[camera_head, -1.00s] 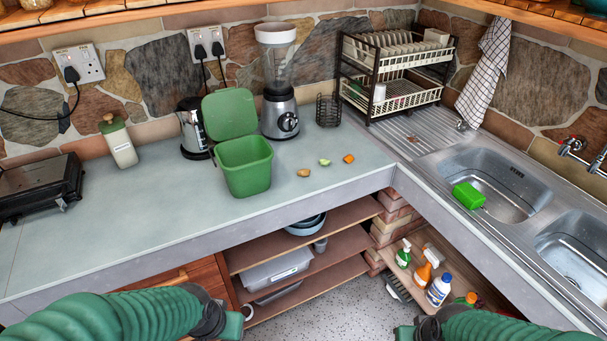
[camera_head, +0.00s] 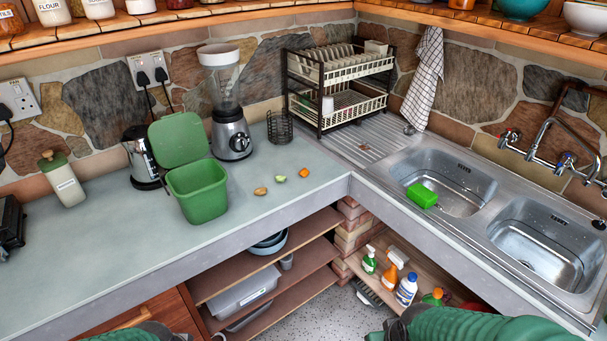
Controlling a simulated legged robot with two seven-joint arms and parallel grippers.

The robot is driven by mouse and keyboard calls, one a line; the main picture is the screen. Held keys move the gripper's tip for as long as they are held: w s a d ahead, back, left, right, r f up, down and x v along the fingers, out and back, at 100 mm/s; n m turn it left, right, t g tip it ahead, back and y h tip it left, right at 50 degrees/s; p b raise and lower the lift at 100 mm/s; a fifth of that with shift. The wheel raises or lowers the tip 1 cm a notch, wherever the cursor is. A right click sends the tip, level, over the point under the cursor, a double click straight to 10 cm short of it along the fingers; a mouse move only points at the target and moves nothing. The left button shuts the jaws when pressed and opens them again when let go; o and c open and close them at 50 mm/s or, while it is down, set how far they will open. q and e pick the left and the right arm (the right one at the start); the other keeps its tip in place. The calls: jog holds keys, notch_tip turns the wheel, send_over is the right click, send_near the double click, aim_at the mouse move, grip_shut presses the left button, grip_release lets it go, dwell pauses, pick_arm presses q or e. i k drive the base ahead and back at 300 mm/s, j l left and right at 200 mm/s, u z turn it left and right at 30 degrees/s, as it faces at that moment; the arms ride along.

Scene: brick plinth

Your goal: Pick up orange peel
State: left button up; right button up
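The orange peel (camera_head: 305,172) is a small orange piece on the grey-green counter (camera_head: 120,240), near the inner corner by the sink. To its left lie a small green piece (camera_head: 280,178) and a tan piece (camera_head: 261,191). A green bin (camera_head: 198,194) with its lid raised stands left of these scraps. My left arm shows only in part at the bottom left, and my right arm at the bottom right. Both are below the counter and well apart from the peel. The fingertips of both grippers are outside the picture.
A dish rack (camera_head: 338,85) and a double sink with a green sponge (camera_head: 422,195) are to the right. The counter front is clear.

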aim_at(305, 173)
jog(key=i+l+u, duration=0.1)
jog(key=u, duration=0.3)
jog(key=i+l+u, duration=0.2)
jog(key=u, duration=0.2)
jog(key=i+l+u, duration=0.15)
jog(key=u, duration=0.25)
